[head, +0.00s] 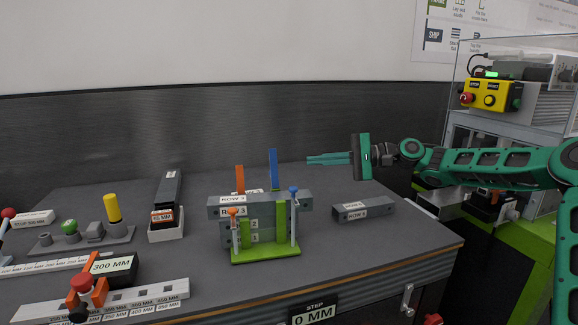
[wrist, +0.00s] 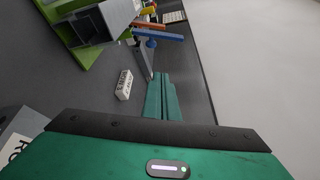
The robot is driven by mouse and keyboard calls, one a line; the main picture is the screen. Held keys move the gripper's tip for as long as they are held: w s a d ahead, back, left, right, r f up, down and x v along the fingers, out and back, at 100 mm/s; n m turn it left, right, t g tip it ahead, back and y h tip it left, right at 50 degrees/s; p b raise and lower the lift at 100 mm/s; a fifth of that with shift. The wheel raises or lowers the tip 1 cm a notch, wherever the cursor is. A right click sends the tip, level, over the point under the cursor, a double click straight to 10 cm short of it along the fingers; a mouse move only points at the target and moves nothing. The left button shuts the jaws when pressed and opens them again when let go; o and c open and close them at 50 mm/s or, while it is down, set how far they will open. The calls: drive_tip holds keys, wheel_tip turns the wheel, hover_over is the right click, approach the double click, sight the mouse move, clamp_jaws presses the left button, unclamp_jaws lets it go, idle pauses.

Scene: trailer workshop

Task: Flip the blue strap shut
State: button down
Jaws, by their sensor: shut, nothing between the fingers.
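The blue strap (head: 273,168) stands upright at the back of the green rack, which holds stacked grey bars, in the head view. In the wrist view the blue strap (wrist: 158,34) shows near the top, beyond my fingertips. An orange strap (head: 240,179) stands upright to its left. A blue-knobbed post (head: 294,200) and an orange-knobbed post (head: 233,220) rise at the rack's front. My gripper (head: 308,160) is shut and empty, pointing left, right of the blue strap and apart from it. Its shut fingers also show in the wrist view (wrist: 160,80).
The green rack base (head: 265,255) sits near the table's right side. A loose grey bar (head: 363,209) labelled ROW lies right of it. A dark wall (head: 200,125) stands behind.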

sight(273, 168)
drive_tip(key=s+a, duration=0.2)
drive_tip(key=a, duration=0.7)
drive_tip(key=shift+s, duration=0.2)
idle(0.4)
drive_tip(key=shift+a+r, duration=0.1)
